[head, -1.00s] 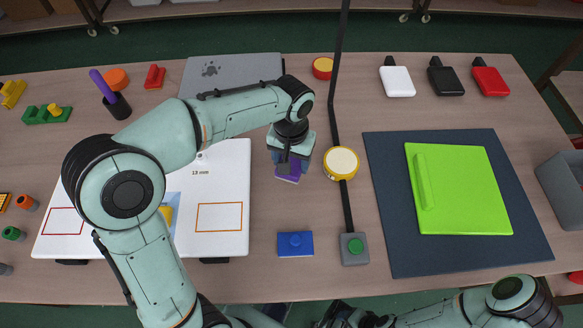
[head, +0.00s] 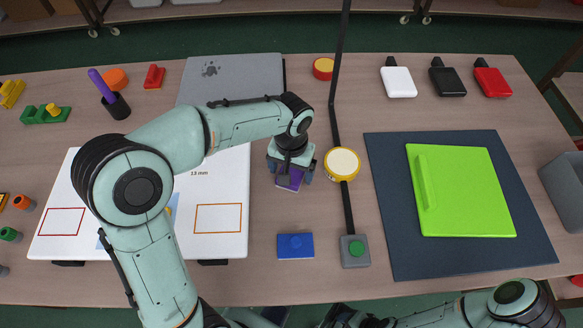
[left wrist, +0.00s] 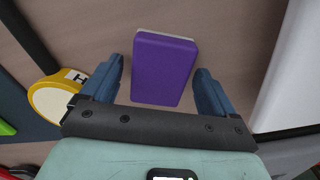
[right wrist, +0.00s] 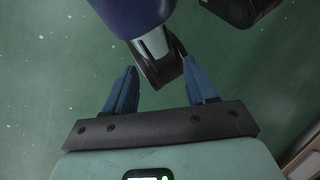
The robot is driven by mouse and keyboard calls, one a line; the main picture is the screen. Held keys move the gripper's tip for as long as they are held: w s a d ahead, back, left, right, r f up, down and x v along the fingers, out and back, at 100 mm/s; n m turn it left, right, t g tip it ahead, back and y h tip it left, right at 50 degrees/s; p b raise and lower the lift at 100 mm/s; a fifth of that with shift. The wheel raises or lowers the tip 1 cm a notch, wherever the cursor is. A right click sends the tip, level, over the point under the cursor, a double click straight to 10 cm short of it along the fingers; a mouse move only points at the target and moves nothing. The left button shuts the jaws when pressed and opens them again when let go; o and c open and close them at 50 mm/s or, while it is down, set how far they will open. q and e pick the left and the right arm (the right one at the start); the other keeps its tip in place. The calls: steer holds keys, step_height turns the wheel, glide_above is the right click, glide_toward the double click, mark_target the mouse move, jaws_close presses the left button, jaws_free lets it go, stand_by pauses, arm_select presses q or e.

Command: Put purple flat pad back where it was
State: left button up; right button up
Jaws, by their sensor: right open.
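The purple flat pad (head: 289,180) is at the table's middle, under my left gripper (head: 290,172) and partly hidden by it in the head view. In the left wrist view the purple pad (left wrist: 163,70) sits between the two blue fingers of my left gripper (left wrist: 160,64), with a gap on each side. That gripper is open; I cannot tell how high the pad is above the table. My right gripper (right wrist: 160,64) is open and empty over the green floor, away from the table top.
A white board with coloured outlines (head: 130,235) lies left of the pad. A yellow-rimmed round disc (head: 342,163) is close on the right, beside a black strip. A blue block (head: 295,246) and a grey button box (head: 355,251) are in front. A dark mat (head: 393,225) holds a green panel.

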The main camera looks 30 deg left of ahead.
mark_target(292, 171)
arm_select(q)
step_height(292, 171, up, 12)
steer(key=p, duration=0.3)
steer(key=shift+r, duration=0.2)
stand_by(0.5)
